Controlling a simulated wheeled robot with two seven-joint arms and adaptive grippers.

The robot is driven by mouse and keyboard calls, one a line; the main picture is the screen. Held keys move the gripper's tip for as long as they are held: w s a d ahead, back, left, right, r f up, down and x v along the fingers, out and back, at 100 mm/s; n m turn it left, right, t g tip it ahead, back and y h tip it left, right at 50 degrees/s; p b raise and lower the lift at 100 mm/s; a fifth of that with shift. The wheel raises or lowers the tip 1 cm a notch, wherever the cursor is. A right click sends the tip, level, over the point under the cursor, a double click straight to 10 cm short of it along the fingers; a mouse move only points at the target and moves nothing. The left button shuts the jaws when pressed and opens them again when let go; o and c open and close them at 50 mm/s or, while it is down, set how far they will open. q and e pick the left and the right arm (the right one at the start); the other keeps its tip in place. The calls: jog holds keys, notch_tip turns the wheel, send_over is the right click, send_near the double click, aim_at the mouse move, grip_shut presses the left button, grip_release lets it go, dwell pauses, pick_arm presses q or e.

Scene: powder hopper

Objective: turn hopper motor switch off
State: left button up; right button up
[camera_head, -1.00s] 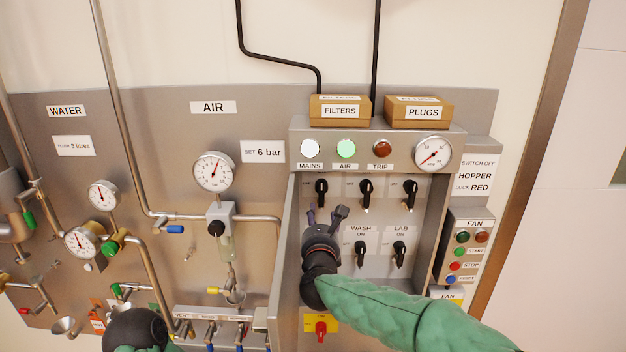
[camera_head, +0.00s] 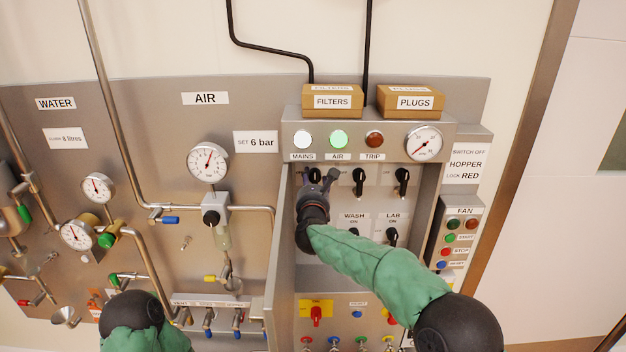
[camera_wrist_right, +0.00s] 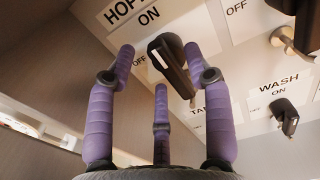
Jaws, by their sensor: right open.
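The hopper motor switch is a black rotary handle on the white label reading "HOP... ON" (camera_wrist_right: 145,14); the rest of the word is hidden. In the right wrist view the switch (camera_wrist_right: 172,64) lies between my purple fingers, its handle slanting to the lower right. In the head view the switch (camera_head: 315,175) is the leftmost of the upper row and partly covered by my fingers. My right gripper (camera_head: 317,186) is open around it, also in the wrist view (camera_wrist_right: 158,66); contact cannot be told. My left gripper is out of view; only my left arm shows at lower left.
Two more black switches (camera_head: 359,180) stand right of it, with WASH and LAB switches below. The open cabinet door (camera_head: 279,245) stands left of my right arm. FILTERS (camera_head: 333,102) and PLUGS (camera_head: 411,102) boxes sit on top. A FAN button panel (camera_head: 459,240) is at right.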

jog(key=shift+w, duration=0.3)
grip_shut()
jog(key=shift+a+f+n+b, duration=0.15)
jog(key=shift+n+b, duration=0.8)
jog(key=shift+n, duration=0.55)
jog(key=shift+f+n+b, duration=0.1)
jog(key=shift+n+b, duration=0.3)
jog(key=shift+n, duration=1.5)
jog(key=shift+a, duration=0.1)
